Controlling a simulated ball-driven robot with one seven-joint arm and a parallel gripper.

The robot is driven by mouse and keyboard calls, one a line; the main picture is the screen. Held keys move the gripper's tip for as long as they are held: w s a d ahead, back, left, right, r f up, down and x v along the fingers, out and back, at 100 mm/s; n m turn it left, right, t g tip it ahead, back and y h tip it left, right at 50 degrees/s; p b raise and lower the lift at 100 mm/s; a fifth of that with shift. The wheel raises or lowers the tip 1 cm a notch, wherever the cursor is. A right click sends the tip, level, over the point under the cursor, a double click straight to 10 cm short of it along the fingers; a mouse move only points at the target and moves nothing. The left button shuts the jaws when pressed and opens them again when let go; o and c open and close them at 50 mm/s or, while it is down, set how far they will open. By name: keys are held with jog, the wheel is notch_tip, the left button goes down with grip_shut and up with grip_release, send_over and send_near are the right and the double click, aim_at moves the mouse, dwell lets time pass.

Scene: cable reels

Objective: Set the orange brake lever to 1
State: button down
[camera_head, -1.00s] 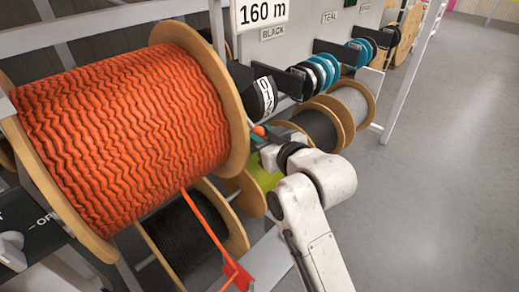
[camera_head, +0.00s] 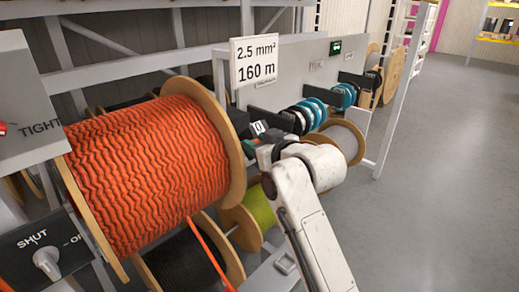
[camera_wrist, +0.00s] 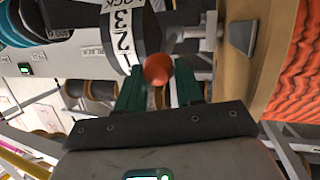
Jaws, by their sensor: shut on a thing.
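The orange brake lever ends in a round orange knob (camera_wrist: 158,69), seen in the wrist view between the green fingers of my gripper (camera_wrist: 158,90). The gripper is shut on it. Beside the knob is a dark drum with a white number strip (camera_wrist: 124,35), where 3, 2 and part of a word ending in "CK" show. In the head view my gripper (camera_head: 262,150) is at the right flange of the big orange cable reel (camera_head: 145,155). The strip (camera_head: 258,127) shows a 0 there. The lever's shaft and pointed-at number are not clear.
A sign (camera_head: 257,63) reads 2.5 mm² 160 m above the lever. Smaller reels, including a yellow-green one (camera_head: 262,207), sit below and behind. A SHUT knob (camera_head: 47,262) is at lower left. Grey floor (camera_head: 430,210) is open at right.

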jog(key=shift+w+a+r, duration=0.1)
jog(key=shift+a+r, duration=0.05)
jog(key=shift+r, duration=0.5)
jog(key=c, duration=1.1)
grip_release()
jog(key=o, duration=0.3)
jog(key=shift+f, duration=0.25)
jog(key=shift+o, duration=0.2)
jog(key=shift+s+d, duration=0.25)
jog(key=shift+s, duration=0.1)
jog(key=b+v, duration=0.2)
jog(key=v, duration=0.8)
jog(key=shift+a, duration=0.1)
